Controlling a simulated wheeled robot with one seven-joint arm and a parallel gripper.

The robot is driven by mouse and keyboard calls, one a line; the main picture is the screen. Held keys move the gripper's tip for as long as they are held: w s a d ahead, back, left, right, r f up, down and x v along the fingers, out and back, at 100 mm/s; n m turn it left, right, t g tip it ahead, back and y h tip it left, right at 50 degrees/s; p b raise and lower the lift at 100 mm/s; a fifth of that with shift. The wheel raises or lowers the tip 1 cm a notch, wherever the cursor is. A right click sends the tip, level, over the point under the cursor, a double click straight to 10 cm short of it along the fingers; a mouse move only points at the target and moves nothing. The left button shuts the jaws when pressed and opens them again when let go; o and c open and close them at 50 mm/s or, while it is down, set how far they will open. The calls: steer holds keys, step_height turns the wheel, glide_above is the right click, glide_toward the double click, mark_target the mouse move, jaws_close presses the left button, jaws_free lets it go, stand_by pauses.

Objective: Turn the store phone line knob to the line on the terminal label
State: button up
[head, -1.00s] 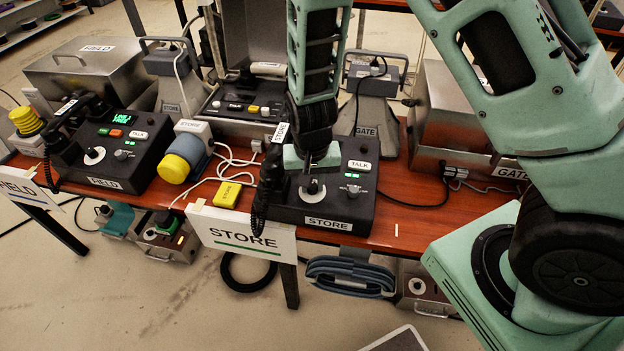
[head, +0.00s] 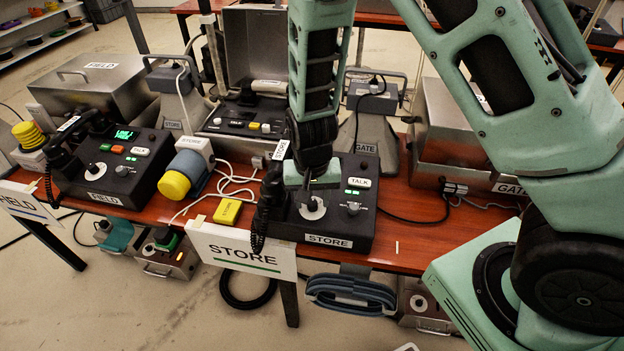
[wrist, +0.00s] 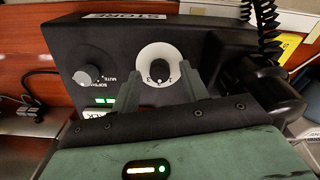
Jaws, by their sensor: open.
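The store phone (head: 335,225) is a black desk unit on the red-brown table, with a STORE label on its front edge. Its line knob (wrist: 159,71) is black on a white round dial (head: 313,209). My gripper (head: 312,186) reaches down over the dial from behind. In the wrist view my gripper (wrist: 159,68) is open, one finger on each side of the knob; I cannot tell whether either touches it.
The store handset (head: 271,195) with its coiled cord lies just left of the dial. A smaller grey knob (head: 353,208) and lit green lamps are to the right. The field phone (head: 110,165) stands further left, a yellow box (head: 228,211) between.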

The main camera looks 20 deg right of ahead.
mark_target(312, 207)
step_height(312, 207, up, 17)
steer(key=p, duration=0.2)
steer(key=shift+s+a, duration=0.25)
steer(key=shift+s, duration=0.2)
